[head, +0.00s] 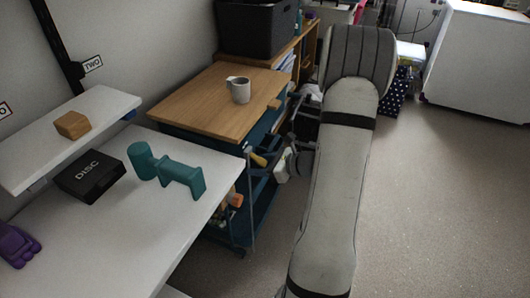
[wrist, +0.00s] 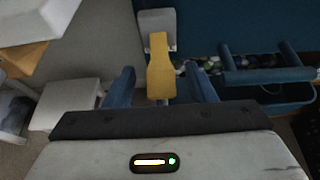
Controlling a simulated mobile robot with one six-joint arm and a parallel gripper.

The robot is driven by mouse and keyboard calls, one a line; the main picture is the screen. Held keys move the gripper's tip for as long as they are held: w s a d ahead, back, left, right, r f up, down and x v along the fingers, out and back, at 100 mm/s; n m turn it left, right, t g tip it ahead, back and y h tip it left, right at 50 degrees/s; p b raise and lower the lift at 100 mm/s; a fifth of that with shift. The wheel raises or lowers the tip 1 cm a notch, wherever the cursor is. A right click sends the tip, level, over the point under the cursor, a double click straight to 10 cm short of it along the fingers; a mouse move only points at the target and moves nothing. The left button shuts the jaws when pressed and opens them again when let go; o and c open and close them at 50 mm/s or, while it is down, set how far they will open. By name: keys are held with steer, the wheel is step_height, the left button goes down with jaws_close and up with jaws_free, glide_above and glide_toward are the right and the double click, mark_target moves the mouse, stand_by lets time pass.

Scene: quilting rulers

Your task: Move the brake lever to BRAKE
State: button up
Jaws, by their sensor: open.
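The yellow brake lever (wrist: 160,72) stands upright in the middle of the wrist view, in front of a grey mount (wrist: 157,22). In the head view the lever (head: 258,160) shows small on the side of the blue trolley (head: 262,212). My gripper (wrist: 161,69) is open, with one blue finger on each side of the lever. There are visible gaps between the lever and both fingers. The lever's lower end is hidden behind my gripper body. No BRAKE marking can be read.
The trolley's wooden top (head: 215,105) carries a grey mug (head: 240,90). A white table (head: 130,235) at left holds a teal object (head: 180,178) and a black DISC box (head: 88,177). A blue tray (wrist: 270,98) is right of the lever. Floor (head: 440,200) is clear at right.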

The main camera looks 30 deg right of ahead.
mark_target(266, 164)
steer(key=shift+d+r, duration=0.1)
steer(key=shift+p+v, duration=0.6)
steer(key=shift+v, duration=0.65)
steer(key=shift+p+v, duration=0.85)
steer(key=shift+v, duration=1.4)
